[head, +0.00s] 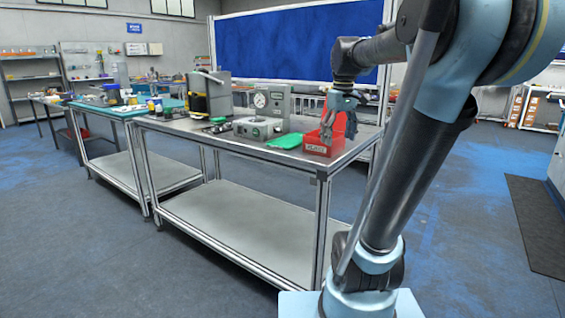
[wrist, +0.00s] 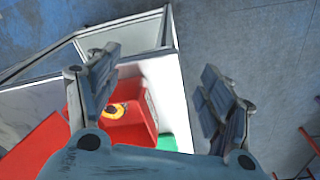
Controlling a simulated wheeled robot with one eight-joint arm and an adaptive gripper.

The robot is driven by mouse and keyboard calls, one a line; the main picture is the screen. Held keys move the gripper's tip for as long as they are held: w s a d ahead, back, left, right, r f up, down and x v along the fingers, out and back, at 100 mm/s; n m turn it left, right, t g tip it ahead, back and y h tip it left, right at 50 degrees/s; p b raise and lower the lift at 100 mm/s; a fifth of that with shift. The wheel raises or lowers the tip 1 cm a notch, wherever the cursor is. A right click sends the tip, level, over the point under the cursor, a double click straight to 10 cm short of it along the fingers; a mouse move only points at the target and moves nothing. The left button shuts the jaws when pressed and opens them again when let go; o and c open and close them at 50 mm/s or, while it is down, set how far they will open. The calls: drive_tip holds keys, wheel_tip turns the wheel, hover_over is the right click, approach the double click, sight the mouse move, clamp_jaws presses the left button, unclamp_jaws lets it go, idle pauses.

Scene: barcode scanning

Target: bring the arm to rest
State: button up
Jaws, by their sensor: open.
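My gripper (head: 338,124) hangs pointing down at the right end of the workbench, over the red bin (head: 318,150). In the wrist view my gripper (wrist: 162,78) has its two grey fingers spread wide apart, with nothing between them. The red bin (wrist: 132,133) shows below and between the fingers there, with a small yellow and dark item (wrist: 115,111) in it. In the head view the fingers partly cover the bin, and I cannot tell the exact gap between them and its rim. My arm rises from its base at the right and bends over toward the bench.
The workbench (head: 240,145) carries a grey device with a dial (head: 262,100), a black and yellow machine (head: 207,95) and a green item (head: 286,141). A blue panel (head: 275,45) stands behind. The floor (head: 95,250) at front left is clear.

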drive_tip(key=s+f+m, duration=0.2)
drive_tip(key=s+f, duration=0.7)
drive_tip(key=f, duration=0.3)
drive_tip(key=s+f+m+t, duration=0.1)
drive_tip(key=s+f+m, duration=0.2)
drive_tip(key=s+f, duration=0.7)
wheel_tip(320, 180, down, 2)
drive_tip(key=shift+f, duration=0.25)
drive_tip(key=shift+d, duration=0.1)
